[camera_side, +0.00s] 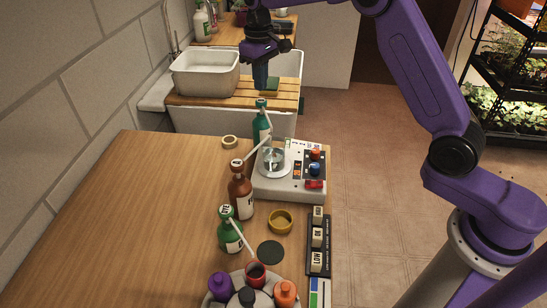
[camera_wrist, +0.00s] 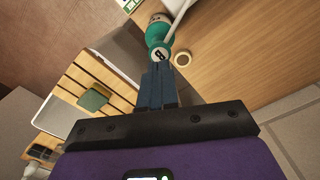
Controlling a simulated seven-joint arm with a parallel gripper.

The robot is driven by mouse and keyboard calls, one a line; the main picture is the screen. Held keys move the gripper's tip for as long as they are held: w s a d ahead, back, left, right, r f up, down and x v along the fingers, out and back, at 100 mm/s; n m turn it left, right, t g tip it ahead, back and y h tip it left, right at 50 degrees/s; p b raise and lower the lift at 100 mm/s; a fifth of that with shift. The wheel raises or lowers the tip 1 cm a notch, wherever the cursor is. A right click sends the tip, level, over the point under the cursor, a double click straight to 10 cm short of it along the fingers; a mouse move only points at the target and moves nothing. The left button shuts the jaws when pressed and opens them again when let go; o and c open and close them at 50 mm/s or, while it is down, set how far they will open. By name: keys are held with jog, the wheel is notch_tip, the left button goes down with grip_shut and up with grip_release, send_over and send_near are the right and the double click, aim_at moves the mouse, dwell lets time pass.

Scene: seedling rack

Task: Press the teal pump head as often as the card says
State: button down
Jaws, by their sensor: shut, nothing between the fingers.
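The teal pump bottle (camera_side: 261,127) stands at the far edge of the wooden table, beside a white device. Its teal pump head (camera_side: 261,103) carries a small pale label with a dark mark; it also shows in the wrist view (camera_wrist: 158,52). My gripper (camera_side: 260,88) points down with its fingers shut and empty, just above the pump head. In the wrist view my fingertips (camera_wrist: 158,70) appear right at the head's edge; I cannot tell whether they touch it. I cannot make out for certain a card with a count.
A brown pump bottle (camera_side: 241,196) and a green pump bottle (camera_side: 230,237) stand nearer. The white device (camera_side: 285,190) holds a metal cup (camera_side: 273,160). A tape ring (camera_side: 230,142) and yellow bowl (camera_side: 281,222) lie nearby. A white basin (camera_side: 205,75) stands beyond. The table's left is clear.

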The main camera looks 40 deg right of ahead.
notch_tip(320, 180, up, 4)
jog(key=shift+r, duration=0.1)
dwell(0.4)
jog(key=s+a+n, duration=0.2)
jog(key=s+n, duration=0.1)
jog(key=s, duration=0.7)
jog(key=s+a+n, duration=0.2)
jog(key=s+a, duration=0.1)
jog(key=s, duration=0.8)
jog(key=s+d+f+n, duration=0.2)
jog(key=s+d, duration=0.3)
jog(key=s, duration=0.6)
jog(key=s+d+f+n, duration=0.2)
jog(key=s+d, duration=0.3)
jog(key=s, duration=0.6)
jog(key=shift+f+n, duration=0.3)
jog(key=shift+f, duration=0.05)
